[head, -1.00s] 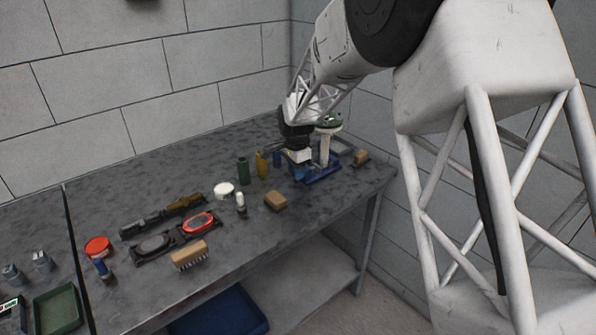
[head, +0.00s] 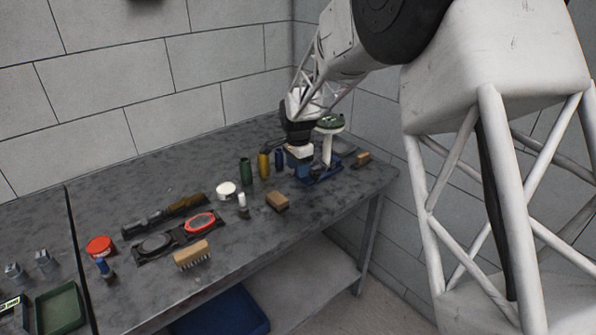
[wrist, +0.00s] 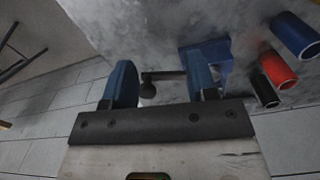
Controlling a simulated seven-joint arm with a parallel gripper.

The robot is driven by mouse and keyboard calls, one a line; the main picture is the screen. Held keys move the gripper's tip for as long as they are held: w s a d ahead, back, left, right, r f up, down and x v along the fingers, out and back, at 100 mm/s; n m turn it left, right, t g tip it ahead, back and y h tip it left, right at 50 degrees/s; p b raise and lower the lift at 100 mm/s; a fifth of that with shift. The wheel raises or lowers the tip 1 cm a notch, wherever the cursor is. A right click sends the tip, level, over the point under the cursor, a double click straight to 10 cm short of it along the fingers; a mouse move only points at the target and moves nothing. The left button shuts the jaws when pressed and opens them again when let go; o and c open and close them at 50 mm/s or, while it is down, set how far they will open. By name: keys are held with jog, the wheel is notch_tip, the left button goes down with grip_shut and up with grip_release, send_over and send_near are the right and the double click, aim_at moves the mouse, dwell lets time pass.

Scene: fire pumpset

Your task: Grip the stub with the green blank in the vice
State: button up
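The stub, a pale post with a wide flange (head: 327,148), stands upright at the blue vice (head: 322,178) near the bench's right end. The green blank (head: 331,122) lies on its top. My gripper (head: 301,170) points down just left of the stub, low over the vice. In the wrist view my gripper (wrist: 163,80) has its two blue fingers wide apart. A dark handle bar with a ball end (wrist: 148,90) shows between them, and I cannot tell whether they touch it. Part of the blue vice (wrist: 207,58) shows behind the right finger. My gripper hides part of the vice in the head view.
Green (head: 245,171), yellow (head: 263,165) and blue (head: 280,158) cylinders stand close left of my gripper. A small brown block (head: 363,158) lies right of the vice.

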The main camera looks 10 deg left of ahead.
notch_tip(320, 180, up, 6)
dwell(0.5)
jog(key=shift+s+r, duration=0.1)
jog(key=s+d+r+n, duration=0.2)
jog(key=s+d+r, duration=0.2)
jog(key=s+d, duration=0.25)
jog(key=s+d+r+n+t, duration=0.1)
jog(key=s+d+r, duration=0.35)
jog(key=s, duration=0.35)
jog(key=s+d+r+n, duration=0.2)
jog(key=s+d+r, duration=0.1)
jog(key=s+d, duration=0.4)
jog(key=s+d+f+n, duration=0.1)
jog(key=s+d, duration=0.3)
jog(key=s, duration=0.9)
jog(key=s+d+f+n+t, duration=0.1)
jog(key=s+d+n, duration=0.3)
jog(key=s, duration=0.9)
jog(key=shift+d+f+t, duration=0.15)
jog(key=shift+d+t, duration=0.15)
jog(key=shift+d, duration=0.4)
